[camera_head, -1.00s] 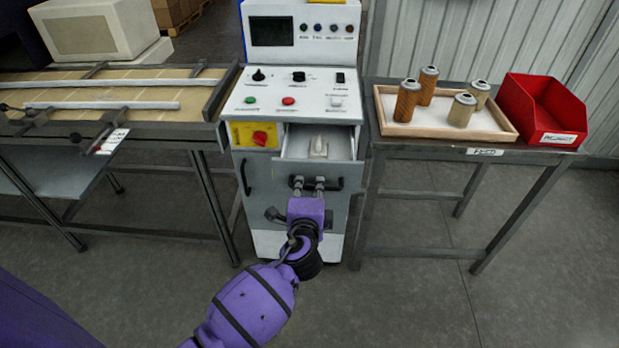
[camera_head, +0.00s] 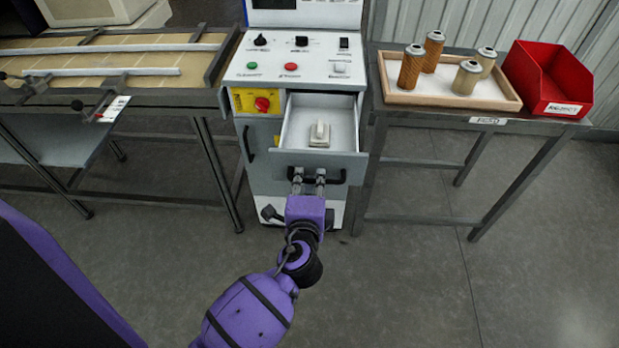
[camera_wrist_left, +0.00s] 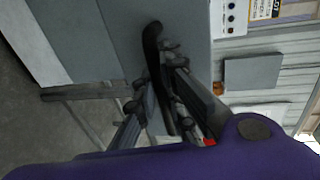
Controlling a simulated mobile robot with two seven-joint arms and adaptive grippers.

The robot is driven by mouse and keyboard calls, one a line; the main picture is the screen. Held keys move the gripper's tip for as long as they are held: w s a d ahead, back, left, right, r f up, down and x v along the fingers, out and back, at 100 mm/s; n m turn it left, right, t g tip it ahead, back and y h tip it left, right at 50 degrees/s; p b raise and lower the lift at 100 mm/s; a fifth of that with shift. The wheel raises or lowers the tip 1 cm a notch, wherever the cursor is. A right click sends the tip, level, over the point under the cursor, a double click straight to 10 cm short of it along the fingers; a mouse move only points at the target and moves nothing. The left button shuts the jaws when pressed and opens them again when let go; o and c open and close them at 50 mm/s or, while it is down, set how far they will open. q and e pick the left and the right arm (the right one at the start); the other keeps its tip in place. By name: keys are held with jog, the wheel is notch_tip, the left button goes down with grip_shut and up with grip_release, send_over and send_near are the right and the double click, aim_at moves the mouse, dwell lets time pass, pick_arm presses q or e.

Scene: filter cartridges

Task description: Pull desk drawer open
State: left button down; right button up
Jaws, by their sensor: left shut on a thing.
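The desk drawer (camera_head: 316,160) is a grey drawer in the upper part of the control desk, and it stands well open. A small pale object (camera_head: 319,133) lies inside on its light floor. My left gripper (camera_head: 309,178) is shut on the black drawer handle (camera_head: 337,178) at the drawer's front. In the left wrist view the dark handle (camera_wrist_left: 152,50) passes between the fingers of my left gripper (camera_wrist_left: 160,80). My right gripper is not in view.
The control desk (camera_head: 300,62) has buttons on top and a yellow switch plate (camera_head: 245,100). At right, a table holds a wooden tray (camera_head: 450,103) of filter cartridges and a red bin (camera_head: 545,80). A conveyor table (camera_head: 100,98) stands at left. The floor in front is clear.

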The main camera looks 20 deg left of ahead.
pick_arm(q)
jog(key=c, duration=1.9)
grip_release()
jog(key=shift+o, duration=0.4)
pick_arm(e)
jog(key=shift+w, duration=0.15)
pick_arm(q)
jog(key=v, duration=1.2)
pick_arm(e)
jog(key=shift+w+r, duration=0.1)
